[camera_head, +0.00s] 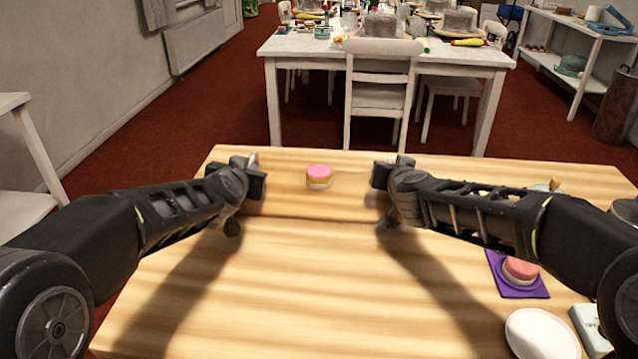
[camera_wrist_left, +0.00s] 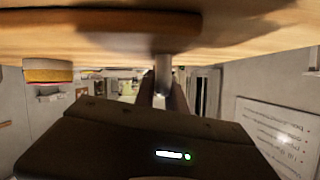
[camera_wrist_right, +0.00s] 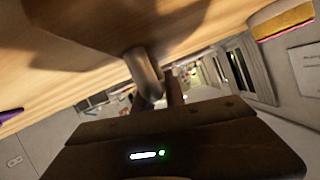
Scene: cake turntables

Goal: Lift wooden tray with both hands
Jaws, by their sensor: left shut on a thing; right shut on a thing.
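The wooden tray (camera_head: 300,207) lies level between my two grippers, its grain close to that of the table below. A small round cake (camera_head: 319,177) with a pink top and yellow band stands on it. My left gripper (camera_head: 256,172) is shut on the metal handle (camera_wrist_left: 162,72) at the tray's left end. My right gripper (camera_head: 381,172) is shut on the metal handle (camera_wrist_right: 143,75) at the right end. The cake also shows at the edge of both wrist views, which look upside down. I cannot tell whether the tray is clear of the tabletop.
The wooden table (camera_head: 250,300) is bare in front of the tray. At right are a purple mat (camera_head: 532,290) with a pink cake (camera_head: 520,270), a white plate (camera_head: 540,335) and a pale box (camera_head: 590,325). A white table (camera_head: 390,57) and chairs stand beyond.

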